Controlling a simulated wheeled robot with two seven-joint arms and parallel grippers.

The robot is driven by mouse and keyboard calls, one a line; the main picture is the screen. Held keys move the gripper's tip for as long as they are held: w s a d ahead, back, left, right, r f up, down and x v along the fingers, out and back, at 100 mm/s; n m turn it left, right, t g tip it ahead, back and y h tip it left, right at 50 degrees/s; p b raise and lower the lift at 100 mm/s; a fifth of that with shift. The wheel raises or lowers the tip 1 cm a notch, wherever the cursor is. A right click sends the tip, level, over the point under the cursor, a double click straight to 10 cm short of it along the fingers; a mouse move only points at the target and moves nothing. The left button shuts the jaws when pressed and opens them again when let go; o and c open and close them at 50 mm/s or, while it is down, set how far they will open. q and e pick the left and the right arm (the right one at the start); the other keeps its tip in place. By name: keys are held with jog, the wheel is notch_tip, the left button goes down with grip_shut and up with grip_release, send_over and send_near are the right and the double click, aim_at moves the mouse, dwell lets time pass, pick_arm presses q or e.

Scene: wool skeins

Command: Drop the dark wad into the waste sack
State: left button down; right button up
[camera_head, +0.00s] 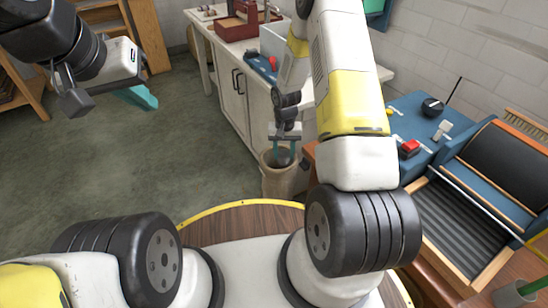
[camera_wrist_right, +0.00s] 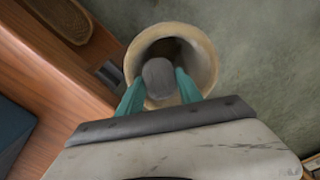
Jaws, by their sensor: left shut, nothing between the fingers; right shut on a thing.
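The dark wad (camera_wrist_right: 159,78) is a dark grey rounded lump between the teal fingers of my right gripper (camera_wrist_right: 160,92), which is shut on it. The waste sack (camera_wrist_right: 205,60) is a beige open-topped round container; in the right wrist view the wad shows over its opening. In the head view the sack (camera_head: 284,180) stands on the floor beside the cabinet, with my right gripper (camera_head: 285,148) at its mouth. I cannot tell the exact height of the wad against the rim. My left gripper (camera_head: 142,98) is shut and empty, at the upper left, far from the sack.
A white cabinet (camera_head: 232,85) stands behind the sack, with a red toolbox (camera_head: 240,25) on top. A blue-topped bench (camera_head: 405,125) with a machine and a red object (camera_head: 409,148) is at the right. The green-grey floor (camera_head: 110,165) at left is clear.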

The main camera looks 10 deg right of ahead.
jog(key=o, duration=1.4)
jog(key=shift+c, duration=0.2)
jog(key=shift+r, duration=0.15)
notch_tip(320, 180, up, 8)
jog(key=shift+f, duration=0.2)
jog(key=shift+r, duration=0.4)
jog(key=s+r+t, duration=0.1)
jog(key=s+r, duration=0.2)
jog(key=r, duration=0.8)
jog(key=s+r+t, duration=0.2)
jog(key=s+r, duration=0.1)
jog(key=r, duration=0.7)
jog(key=s+a+r+n+t+y, duration=0.1)
jog(key=s+r, duration=0.5)
jog(key=s, duration=0.3)
jog(key=s+a+r+n+t+y, duration=0.1)
jog(key=s+r+t, duration=0.1)
jog(key=s+r, duration=0.4)
jog(key=s, duration=0.3)
jog(key=shift+r+n, duration=0.3)
